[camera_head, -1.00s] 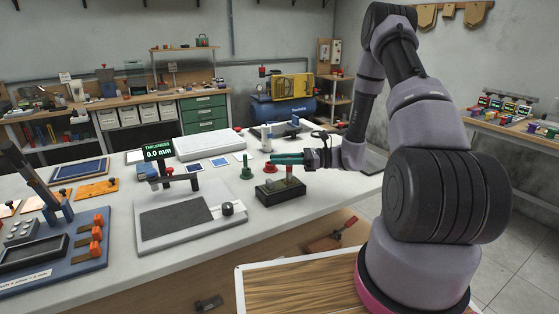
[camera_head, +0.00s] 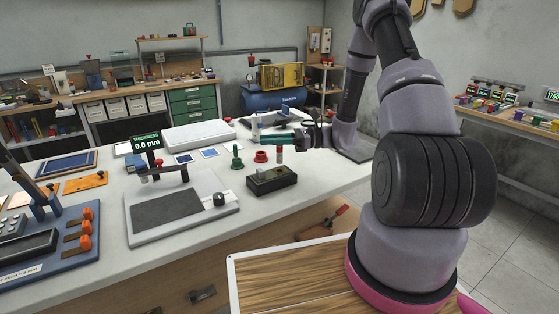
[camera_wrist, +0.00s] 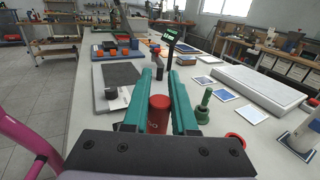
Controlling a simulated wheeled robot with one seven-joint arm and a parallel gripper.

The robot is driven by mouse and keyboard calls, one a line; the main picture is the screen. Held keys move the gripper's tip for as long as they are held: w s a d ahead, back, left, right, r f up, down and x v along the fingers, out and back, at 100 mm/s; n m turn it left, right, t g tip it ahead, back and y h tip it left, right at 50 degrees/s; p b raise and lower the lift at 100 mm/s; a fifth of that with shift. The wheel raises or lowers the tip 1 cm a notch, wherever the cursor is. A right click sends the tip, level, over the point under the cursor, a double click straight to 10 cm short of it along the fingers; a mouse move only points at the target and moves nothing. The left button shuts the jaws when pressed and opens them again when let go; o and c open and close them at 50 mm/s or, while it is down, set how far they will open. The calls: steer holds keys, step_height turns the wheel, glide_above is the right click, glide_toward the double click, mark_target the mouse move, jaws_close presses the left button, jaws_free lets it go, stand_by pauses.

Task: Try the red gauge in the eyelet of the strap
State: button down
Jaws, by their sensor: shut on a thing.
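My gripper (camera_head: 283,138) has teal fingers, also in the wrist view (camera_wrist: 160,92). It is shut on the red gauge (camera_wrist: 158,116), an upright red cylinder with pale lettering on its side, between the fingers. In the head view the gauge hangs below the fingers, above the dark block (camera_head: 270,181), and appears clear of it. I cannot make out the strap or its eyelet for certain; a flat orange piece (camera_head: 86,182) with a dark mark lies at the left of the bench.
A green spool-like piece (camera_head: 237,158) and a red one (camera_head: 261,156) stand close by the gripper. The thickness gauge stand (camera_head: 182,213) is at the centre, with a blue fixture (camera_head: 60,252) to its left. Flat blue samples and a white slab (camera_head: 199,136) lie behind.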

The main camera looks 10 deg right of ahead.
steer(key=shift+r, duration=1.95)
